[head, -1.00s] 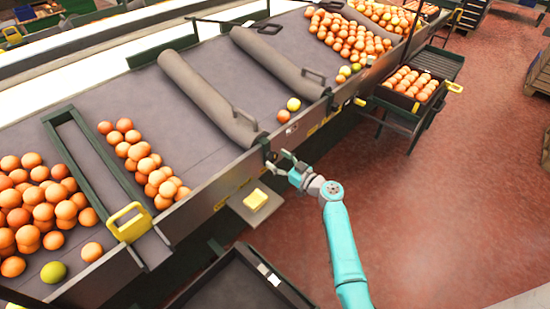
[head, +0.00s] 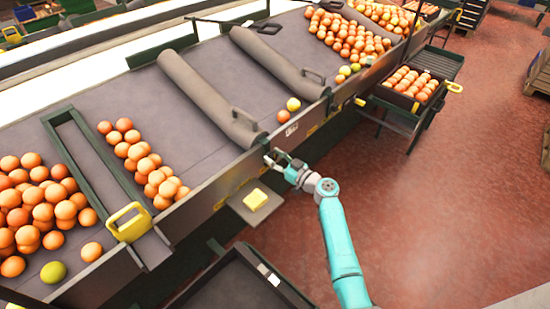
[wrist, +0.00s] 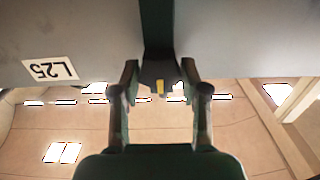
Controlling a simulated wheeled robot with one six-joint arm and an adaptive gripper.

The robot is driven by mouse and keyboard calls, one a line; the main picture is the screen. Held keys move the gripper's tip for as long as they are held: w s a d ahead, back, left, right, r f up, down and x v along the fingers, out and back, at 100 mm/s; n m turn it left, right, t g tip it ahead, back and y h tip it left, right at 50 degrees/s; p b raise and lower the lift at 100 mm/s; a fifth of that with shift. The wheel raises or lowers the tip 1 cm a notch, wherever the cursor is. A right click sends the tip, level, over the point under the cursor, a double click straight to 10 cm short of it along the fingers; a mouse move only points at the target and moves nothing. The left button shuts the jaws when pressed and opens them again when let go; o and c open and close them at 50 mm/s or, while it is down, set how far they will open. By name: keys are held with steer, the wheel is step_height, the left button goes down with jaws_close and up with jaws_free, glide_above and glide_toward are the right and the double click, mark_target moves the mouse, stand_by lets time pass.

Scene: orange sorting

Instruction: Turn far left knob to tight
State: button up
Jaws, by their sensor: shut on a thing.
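A dark knob (wrist: 152,74) with a yellow mark sits on the grey side wall of the conveyor, below a dark vertical bracket. My gripper (wrist: 161,90) has one finger on each side of the knob and is shut on it. In the head view my gripper (head: 274,158) reaches the front side wall of the sorting conveyor (head: 222,188), near the lower end of a grey roller-like divider. The knob is too small and covered by the fingers to make out there. Which way its mark counts as tight cannot be told.
A label reading L25 (wrist: 50,70) is on the wall beside the knob. A yellow block (head: 255,199) lies on a small grey plate left of my gripper. A dark tray (head: 230,283) stands below it. Oranges lie on the belt.

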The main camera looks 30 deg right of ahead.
steer(key=shift+m, duration=0.3)
steer(key=m, duration=0.3)
steer(key=shift+d+m, duration=0.1)
steer(key=shift+m, duration=0.3)
steer(key=m, duration=0.4)
steer(key=shift+w+d+f+m, duration=0.1)
steer(key=shift+d+m, duration=0.05)
steer(key=shift+m, duration=0.15)
steer(key=m, duration=0.8)
steer(key=shift+d+f+m, duration=0.1)
steer(key=shift+f+m, duration=0.1)
steer(key=shift+m, duration=0.1)
steer(key=o, duration=1.1)
steer(key=shift+o, duration=0.2)
steer(key=v, duration=1.2)
